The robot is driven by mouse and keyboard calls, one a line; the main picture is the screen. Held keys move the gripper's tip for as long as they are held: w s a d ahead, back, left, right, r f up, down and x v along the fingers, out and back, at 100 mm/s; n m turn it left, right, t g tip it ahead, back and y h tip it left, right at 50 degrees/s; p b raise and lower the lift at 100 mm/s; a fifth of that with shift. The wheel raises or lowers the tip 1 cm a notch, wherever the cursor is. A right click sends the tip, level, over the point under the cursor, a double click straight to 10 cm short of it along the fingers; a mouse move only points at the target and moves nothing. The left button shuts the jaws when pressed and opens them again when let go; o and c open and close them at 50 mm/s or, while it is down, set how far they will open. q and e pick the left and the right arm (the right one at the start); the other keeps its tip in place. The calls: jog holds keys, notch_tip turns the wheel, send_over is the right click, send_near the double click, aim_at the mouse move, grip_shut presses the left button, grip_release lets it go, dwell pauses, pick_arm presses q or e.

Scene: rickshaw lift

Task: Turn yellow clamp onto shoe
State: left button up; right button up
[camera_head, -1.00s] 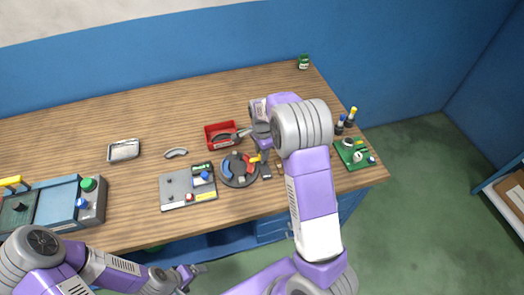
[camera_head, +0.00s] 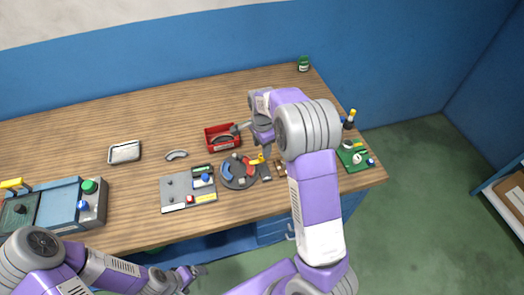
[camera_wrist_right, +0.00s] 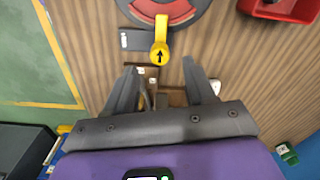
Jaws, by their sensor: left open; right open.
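The yellow clamp (camera_head: 257,160) is a small lever at the right edge of a round dark plate (camera_head: 239,183). In the right wrist view the clamp (camera_wrist_right: 160,47) carries a black arrow. Its inner end meets the red curved shoe (camera_wrist_right: 178,12), and its outer end points toward my gripper. The blue curved shoe (camera_head: 226,171) sits on the plate's left side. My right gripper (camera_wrist_right: 161,88) is open and empty. The clamp lies just beyond its fingertips, between them in that picture, with no visible contact. My left gripper (camera_head: 195,272) is open and empty at the table's front, away from the plate.
A red bin (camera_head: 222,148) stands behind the plate. A grey fixture board (camera_head: 180,202) is left of it, a green board (camera_head: 353,165) to the right. A dark grey block (camera_head: 265,173) and small brown pieces (camera_head: 280,170) lie beside the plate.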

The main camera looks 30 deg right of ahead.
jog(key=shift+r, duration=1.5)
